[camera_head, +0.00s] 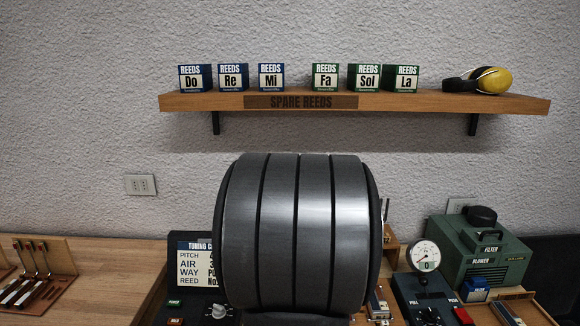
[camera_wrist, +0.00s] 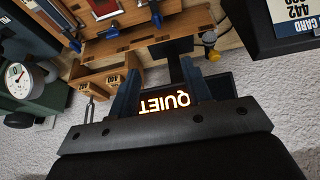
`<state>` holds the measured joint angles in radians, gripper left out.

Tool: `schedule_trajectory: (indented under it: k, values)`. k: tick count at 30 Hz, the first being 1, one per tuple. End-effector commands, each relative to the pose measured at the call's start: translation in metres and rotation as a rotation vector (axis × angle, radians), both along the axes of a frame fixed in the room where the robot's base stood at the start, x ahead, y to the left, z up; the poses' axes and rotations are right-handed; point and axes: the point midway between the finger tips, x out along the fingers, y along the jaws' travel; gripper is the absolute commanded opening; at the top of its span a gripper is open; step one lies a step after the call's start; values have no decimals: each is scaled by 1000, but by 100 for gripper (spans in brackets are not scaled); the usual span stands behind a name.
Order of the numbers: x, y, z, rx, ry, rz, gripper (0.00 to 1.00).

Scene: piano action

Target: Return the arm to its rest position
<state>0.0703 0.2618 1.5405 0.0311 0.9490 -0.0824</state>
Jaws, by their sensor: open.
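My gripper (camera_wrist: 160,77) shows in the wrist view, where its two dark blue-grey fingers stand apart. No object is held between them. A lit QUIET sign (camera_wrist: 165,103) appears upside down behind the fingers. In the head view a large dark ribbed cylinder, my own arm, fills the middle, and my gripper is not visible there.
A wall shelf (camera_head: 420,102) bears several reed boxes and yellow ear defenders (camera_head: 493,80). Below stand a tuning card panel (camera_head: 194,265), a pressure gauge (camera_head: 424,255) and a green blower box (camera_head: 480,250). Bare desk (camera_head: 105,265) shows at left.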

Motion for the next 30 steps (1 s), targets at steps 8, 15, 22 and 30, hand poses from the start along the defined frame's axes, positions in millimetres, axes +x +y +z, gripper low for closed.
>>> schedule_trajectory:
  k: [8, 15, 22, 30]
  values:
    - [-1, -31, 0, 1, -1, 4, 45]
    - [0, 7, 0, 0, -1, 5, 45]
    - [-1, 27, 0, 1, -1, 3, 45]
    - [-1, 30, 0, 1, -2, 1, 45]
